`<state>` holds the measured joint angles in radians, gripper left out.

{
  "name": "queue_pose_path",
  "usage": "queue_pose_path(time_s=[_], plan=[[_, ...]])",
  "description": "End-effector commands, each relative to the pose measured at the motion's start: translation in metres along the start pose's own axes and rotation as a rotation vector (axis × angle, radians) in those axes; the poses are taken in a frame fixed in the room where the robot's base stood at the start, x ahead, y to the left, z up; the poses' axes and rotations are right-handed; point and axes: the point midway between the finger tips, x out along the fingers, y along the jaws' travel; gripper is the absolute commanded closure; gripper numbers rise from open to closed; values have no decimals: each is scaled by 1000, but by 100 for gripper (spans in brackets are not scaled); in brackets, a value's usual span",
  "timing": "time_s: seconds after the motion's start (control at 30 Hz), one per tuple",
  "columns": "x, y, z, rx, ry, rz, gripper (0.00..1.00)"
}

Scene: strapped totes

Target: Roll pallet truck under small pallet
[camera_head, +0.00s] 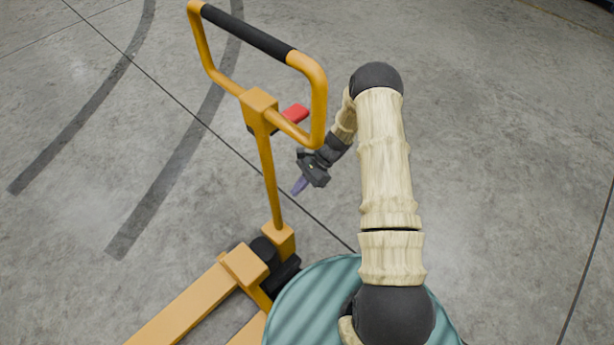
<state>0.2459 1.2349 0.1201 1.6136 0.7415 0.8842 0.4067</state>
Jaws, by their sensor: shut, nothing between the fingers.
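The yellow pallet truck (244,266) stands on the floor at the lower left. Its forks point to the lower left and run out of the picture. Its handle rises upright to a loop with a black grip (246,32) across the top. My gripper (299,188) is just right of the handle's shaft and lower than the loop. The small pallet is not in view.
The grey concrete floor (490,130) is clear on the right and at the top. Dark tyre marks (180,150) and thin joint lines cross it on the left. A dark object shows at the far top right corner, too cropped to name.

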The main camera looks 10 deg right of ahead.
Motion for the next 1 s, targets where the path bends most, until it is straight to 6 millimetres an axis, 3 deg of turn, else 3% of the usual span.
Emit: queue_pose_path(time_s=[0.23, 0.77, 1.0], plan=[[24, 0, 25, -1, 0, 1, 100], [29, 0, 29, 0, 0, -1, 100], [41, 3, 43, 6, -6, -4, 100]])
